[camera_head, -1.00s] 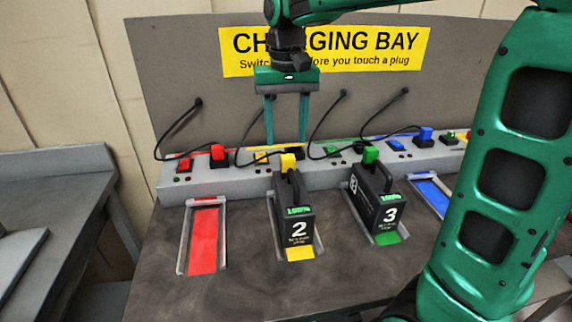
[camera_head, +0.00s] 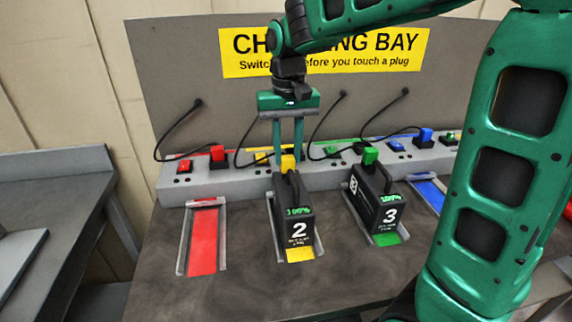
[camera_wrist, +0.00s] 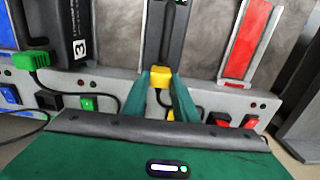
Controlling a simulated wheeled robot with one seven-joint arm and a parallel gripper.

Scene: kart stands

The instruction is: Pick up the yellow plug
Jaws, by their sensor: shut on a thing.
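The yellow plug (camera_head: 288,164) sits on top of the black battery marked 2 (camera_head: 299,226), which reads 100%. The plug also shows in the wrist view (camera_wrist: 161,73). My gripper (camera_head: 288,156) reaches down from above and is shut on the yellow plug. In the wrist view its two green fingers (camera_wrist: 162,76) close on the plug from both sides. The yellow switch is mostly hidden behind the fingers in the head view.
Battery 3 (camera_head: 374,200) with its green plug (camera_head: 370,156) stands to the right. A red plug (camera_head: 217,152) is at the left on the grey power strip (camera_head: 240,181). The red bay (camera_head: 203,240) is empty. Cables loop from the back panel.

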